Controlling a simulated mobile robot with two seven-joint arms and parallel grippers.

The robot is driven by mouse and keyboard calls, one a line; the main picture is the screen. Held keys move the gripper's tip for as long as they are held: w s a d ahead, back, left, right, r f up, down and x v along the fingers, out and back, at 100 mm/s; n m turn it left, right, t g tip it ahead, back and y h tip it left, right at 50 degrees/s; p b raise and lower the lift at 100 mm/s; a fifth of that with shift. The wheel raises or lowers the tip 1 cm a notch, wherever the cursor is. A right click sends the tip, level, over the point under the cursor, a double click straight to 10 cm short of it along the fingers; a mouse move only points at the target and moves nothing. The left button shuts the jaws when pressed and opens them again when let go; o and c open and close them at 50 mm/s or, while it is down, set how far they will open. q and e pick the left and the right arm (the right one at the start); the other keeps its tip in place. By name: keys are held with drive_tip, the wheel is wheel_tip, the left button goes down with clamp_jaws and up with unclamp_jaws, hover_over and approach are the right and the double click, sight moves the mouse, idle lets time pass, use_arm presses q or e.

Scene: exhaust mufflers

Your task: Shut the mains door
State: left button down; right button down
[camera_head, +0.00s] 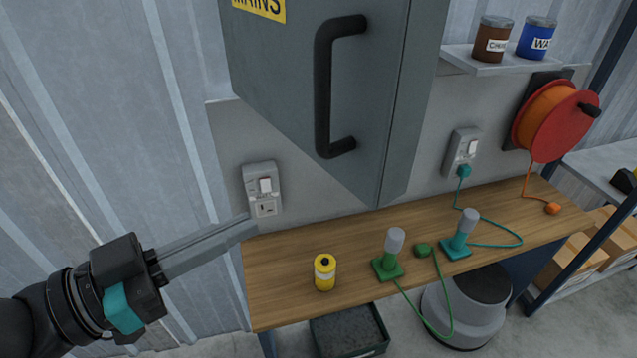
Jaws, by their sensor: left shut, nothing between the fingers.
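The grey mains door (275,85) is at the top middle, with a yellow "MAINS" label (260,8) cut by the frame's top. It stands out from the wall at an angle, its handle side nearer me. A black bar handle (323,90) is upright near that side. The hinge and the inside of the box are not visible. My left gripper (250,226) comes in from the lower left. Its long grey fingers are shut and empty, below and left of the door, apart from it. My right gripper is out of view.
Wall sockets (263,190) and an orange cable reel (545,120) are behind. A shelf (490,66) carries two jars. Clear space lies left of the door.

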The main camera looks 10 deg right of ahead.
use_arm(q)
drive_tip(key=p, duration=0.3)
approach(340, 179)
drive_tip(key=x, duration=0.4)
drive_tip(key=shift+d+r, duration=0.15)
drive_tip(key=shift+d, duration=0.05)
drive_tip(key=shift+x, duration=1.25)
